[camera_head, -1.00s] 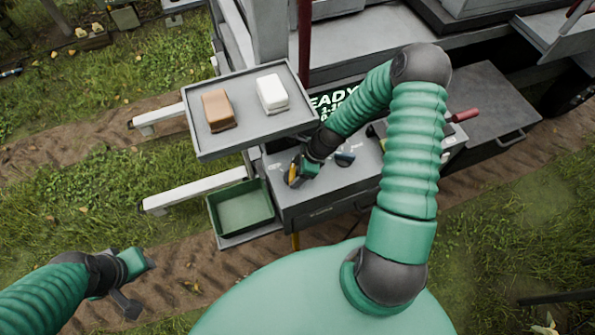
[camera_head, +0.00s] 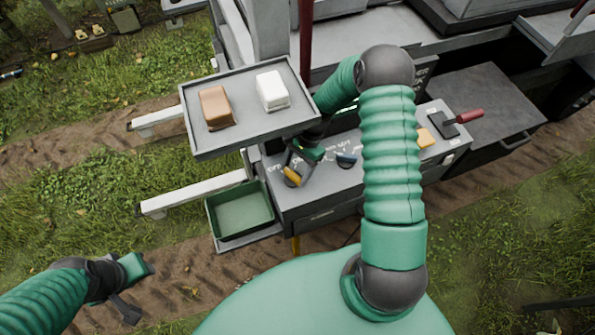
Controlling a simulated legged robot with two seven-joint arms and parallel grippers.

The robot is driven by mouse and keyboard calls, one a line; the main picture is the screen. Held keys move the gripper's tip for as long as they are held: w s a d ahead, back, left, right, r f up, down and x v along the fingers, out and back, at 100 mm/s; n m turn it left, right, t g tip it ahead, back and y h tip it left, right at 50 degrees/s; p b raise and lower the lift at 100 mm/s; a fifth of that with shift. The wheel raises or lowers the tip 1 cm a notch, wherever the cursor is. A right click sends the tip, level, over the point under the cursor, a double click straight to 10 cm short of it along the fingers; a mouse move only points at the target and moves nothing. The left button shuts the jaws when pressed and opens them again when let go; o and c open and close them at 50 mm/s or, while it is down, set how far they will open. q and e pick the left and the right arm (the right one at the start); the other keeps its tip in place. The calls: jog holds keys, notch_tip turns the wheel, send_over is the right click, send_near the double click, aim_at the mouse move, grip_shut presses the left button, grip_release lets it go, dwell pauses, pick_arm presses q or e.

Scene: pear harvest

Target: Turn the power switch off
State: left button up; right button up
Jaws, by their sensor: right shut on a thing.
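The power switch (camera_head: 292,177) is a dark rotary knob with a yellow pointer at the left end of the grey control panel (camera_head: 325,187). Its yellow pointer is slanted. My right gripper (camera_head: 297,168) is shut on this knob from above, and hides part of it. My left gripper (camera_head: 138,286) is over the dirt and grass at lower left, away from the panel.
A second dark knob (camera_head: 346,160) sits just right of the switch. An orange button (camera_head: 425,138) and a red-handled lever (camera_head: 465,117) are farther right. A grey tray (camera_head: 240,118) with a brown and a white block overhangs at left. A green bin (camera_head: 240,212) is below it.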

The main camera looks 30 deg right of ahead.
pick_arm(q)
jog(key=shift+f, duration=0.3)
pick_arm(e)
jog(key=shift+w+a+n, duration=0.15)
jog(key=shift+a+n, duration=0.1)
jog(key=shift+n, duration=0.35)
jog(key=shift+g, duration=0.3)
jog(key=o, duration=1.1)
jog(key=shift+f, duration=0.1)
jog(key=shift+o, duration=1.3)
pick_arm(q)
jog(key=shift+w+a+f, duration=0.15)
jog(key=shift+a, duration=0.2)
pick_arm(e)
jog(key=shift+a, duration=0.1)
pick_arm(q)
jog(key=b+x, duration=0.2)
jog(key=b, duration=0.1)
jog(key=shift+s+d+f, duration=0.1)
jog(key=shift+s+f, duration=0.15)
jog(key=shift+f, duration=0.1)
pick_arm(e)
jog(key=v, duration=0.7)
jog(key=shift+r, duration=0.25)
jog(key=shift+w, duration=0.15)
